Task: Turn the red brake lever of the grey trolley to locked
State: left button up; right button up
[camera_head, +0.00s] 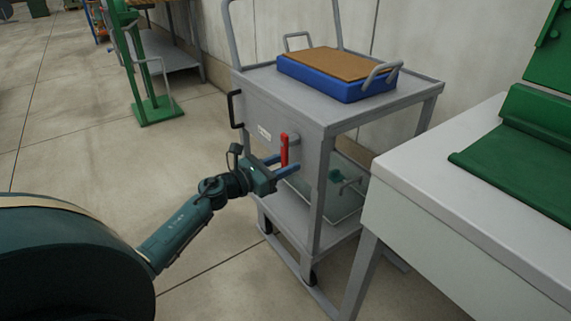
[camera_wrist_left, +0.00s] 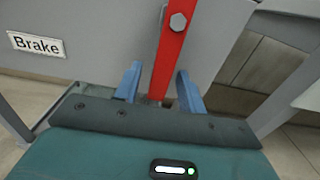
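The grey trolley (camera_head: 290,105) stands in the middle of the head view. Its red brake lever (camera_head: 284,150) hangs upright on the panel facing me, and in the left wrist view the lever (camera_wrist_left: 174,50) runs down from a bolt. A "Brake" label (camera_wrist_left: 36,44) is left of it. My left gripper (camera_head: 282,166) is at the lever's lower part. In the left wrist view its blue fingers (camera_wrist_left: 160,88) are open, one on each side of the lever, with gaps visible. The lever's lowest end is partly hidden by the gripper. My right gripper is not in view.
A blue tray with a brown top (camera_head: 335,75) sits on the trolley. A clear bin (camera_head: 335,190) is on its lower shelf. A white bench (camera_head: 440,190) with green parts stands close at right. A green stand (camera_head: 155,105) is at left; floor between is clear.

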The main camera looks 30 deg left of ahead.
pick_arm(q)
jog(key=shift+w+d, duration=0.1)
jog(key=shift+w, duration=0.2)
jog(key=shift+c, duration=0.3)
grip_shut()
